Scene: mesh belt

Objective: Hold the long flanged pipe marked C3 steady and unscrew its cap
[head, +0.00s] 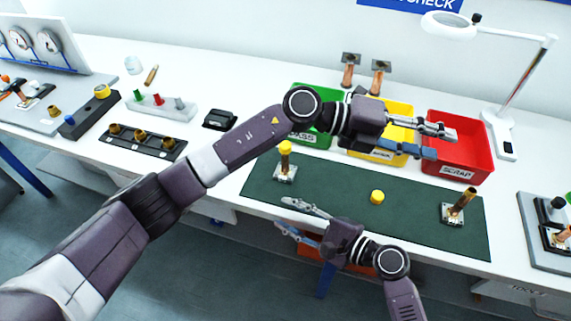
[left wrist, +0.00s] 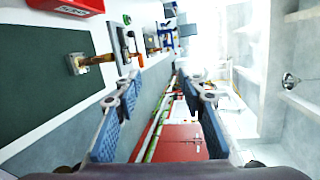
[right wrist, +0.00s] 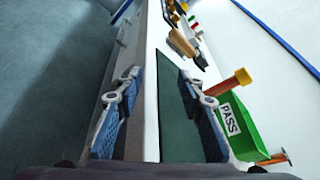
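A copper pipe (head: 285,163) with a yellow cap (head: 285,147) stands upright on its square flange at the left of the green mat. It also shows in the right wrist view (right wrist: 224,86). A bare copper pipe (head: 463,201) on a flange leans at the mat's right end; the left wrist view shows it too (left wrist: 92,60). A loose yellow cap (head: 377,197) sits on the mat between them. No C3 mark is legible. My left gripper (head: 443,143) is open and empty above the red bin. My right gripper (head: 282,213) is open and empty by the mat's front edge, nearer the capped pipe.
Green (head: 318,139), yellow (head: 400,135) and red (head: 459,143) bins stand behind the mat (head: 330,190). Two flanged pipes (head: 348,72) stand behind them, flange up. A lamp (head: 500,120) stands at the right. Racks with small parts (head: 140,140) lie at the left.

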